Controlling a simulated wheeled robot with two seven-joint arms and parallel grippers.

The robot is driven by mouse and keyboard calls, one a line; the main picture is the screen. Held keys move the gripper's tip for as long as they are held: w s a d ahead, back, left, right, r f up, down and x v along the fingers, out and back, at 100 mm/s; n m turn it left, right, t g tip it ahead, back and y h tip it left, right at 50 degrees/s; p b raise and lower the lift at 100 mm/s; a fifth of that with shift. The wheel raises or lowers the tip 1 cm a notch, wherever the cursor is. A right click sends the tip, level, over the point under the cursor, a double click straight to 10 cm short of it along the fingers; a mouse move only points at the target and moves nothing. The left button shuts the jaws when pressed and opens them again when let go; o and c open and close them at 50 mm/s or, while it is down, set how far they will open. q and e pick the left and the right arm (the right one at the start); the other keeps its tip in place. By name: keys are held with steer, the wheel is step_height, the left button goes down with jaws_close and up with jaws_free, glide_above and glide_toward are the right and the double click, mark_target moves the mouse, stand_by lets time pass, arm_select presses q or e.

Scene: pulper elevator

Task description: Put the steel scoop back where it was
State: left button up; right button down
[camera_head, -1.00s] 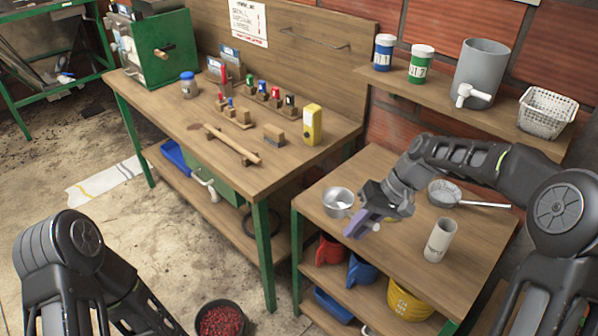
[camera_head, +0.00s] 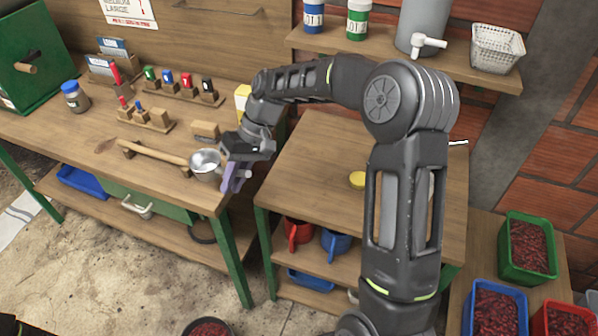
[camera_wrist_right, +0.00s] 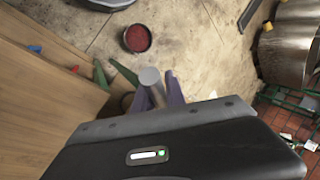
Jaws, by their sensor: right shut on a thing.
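The steel scoop (camera_head: 207,164), a small round metal cup, is at the front right corner of the left workbench (camera_head: 75,142). It is beside the right end of a wooden bar (camera_head: 155,152). My right gripper (camera_head: 235,177), with purple fingers, is shut on the scoop from its right side. I cannot tell whether the scoop touches the bench top. In the right wrist view a grey cylindrical end (camera_wrist_right: 150,76) shows between the purple fingers (camera_wrist_right: 157,95). My left gripper is out of view.
A wooden block (camera_head: 204,131) and a yellow box (camera_head: 242,98) stand behind the scoop. The right table (camera_head: 310,165) holds a yellow round item (camera_head: 357,180); my right arm hides part of it. A shelf (camera_head: 440,62) hangs above. A gap separates bench and table.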

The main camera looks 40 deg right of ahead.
arm_select(q)
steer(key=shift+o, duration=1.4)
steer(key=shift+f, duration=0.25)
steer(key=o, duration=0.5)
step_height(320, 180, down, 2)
steer(key=b, duration=0.3)
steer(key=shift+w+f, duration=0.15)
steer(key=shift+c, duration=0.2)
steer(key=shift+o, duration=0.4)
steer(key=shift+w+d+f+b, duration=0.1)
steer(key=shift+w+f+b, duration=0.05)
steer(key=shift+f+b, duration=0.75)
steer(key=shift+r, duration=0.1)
arm_select(e)
steer(key=d+f+m+t+h, duration=0.1)
steer(key=d+m+t+h, duration=0.3)
steer(key=d+m, duration=1)
steer(key=shift+d+f+m+t, duration=0.15)
steer(key=shift+f+m+t, duration=0.2)
steer(key=shift+t, duration=0.45)
